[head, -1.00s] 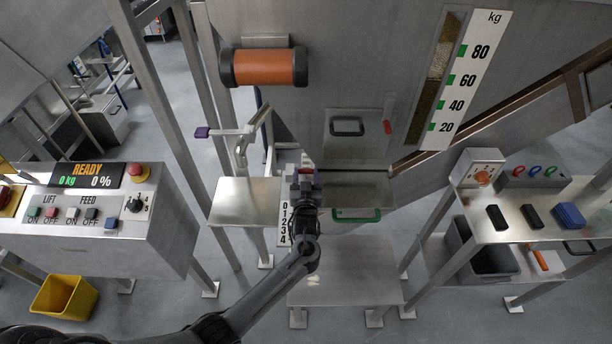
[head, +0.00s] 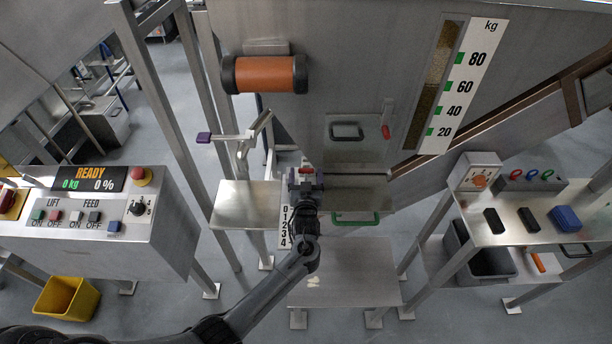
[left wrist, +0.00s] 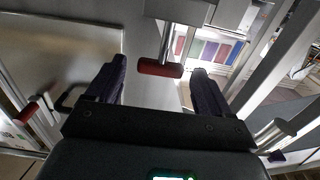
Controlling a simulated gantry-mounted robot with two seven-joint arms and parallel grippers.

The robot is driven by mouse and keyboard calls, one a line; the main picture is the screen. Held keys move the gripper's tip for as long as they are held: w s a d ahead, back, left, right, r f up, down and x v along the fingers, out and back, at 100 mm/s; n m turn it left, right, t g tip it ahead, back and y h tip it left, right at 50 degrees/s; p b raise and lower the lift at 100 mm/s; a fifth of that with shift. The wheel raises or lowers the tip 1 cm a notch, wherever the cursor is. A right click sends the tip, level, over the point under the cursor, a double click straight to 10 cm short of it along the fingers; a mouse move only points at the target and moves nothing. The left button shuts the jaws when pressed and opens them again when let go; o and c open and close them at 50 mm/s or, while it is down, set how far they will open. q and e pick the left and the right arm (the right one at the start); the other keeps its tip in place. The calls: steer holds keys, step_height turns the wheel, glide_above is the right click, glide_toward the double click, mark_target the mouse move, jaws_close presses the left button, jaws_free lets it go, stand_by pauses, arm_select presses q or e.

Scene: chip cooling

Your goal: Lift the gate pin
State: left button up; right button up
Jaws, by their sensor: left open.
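A red-gripped T-shaped handle (left wrist: 160,68) on a metal shaft, which I take for the gate pin, stands between the fingers of my left gripper (left wrist: 157,76) in the left wrist view. Gaps show on both sides of it, so it is not clamped. In the head view my left gripper (head: 305,183) is in front of the hopper, right of the small steel shelf, with a bit of the red handle (head: 306,170) showing at its tips. The gripper is open. The arm hides the mount below. My right gripper is not in view.
A hatch with a black handle (head: 346,131) and a red lever (head: 385,131) is right of the gripper. A purple-tipped lever (head: 204,137) is at its left. A green handle (head: 355,218) is low right. A control panel (head: 85,215) stands left, a tool table (head: 530,220) right.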

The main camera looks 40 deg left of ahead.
arm_select(q)
steer(key=shift+s+d, duration=0.1)
steer(key=v, duration=1)
steer(key=shift+s+d+p, duration=0.2)
steer(key=shift+p, duration=0.25)
steer(key=shift+c, duration=0.5)
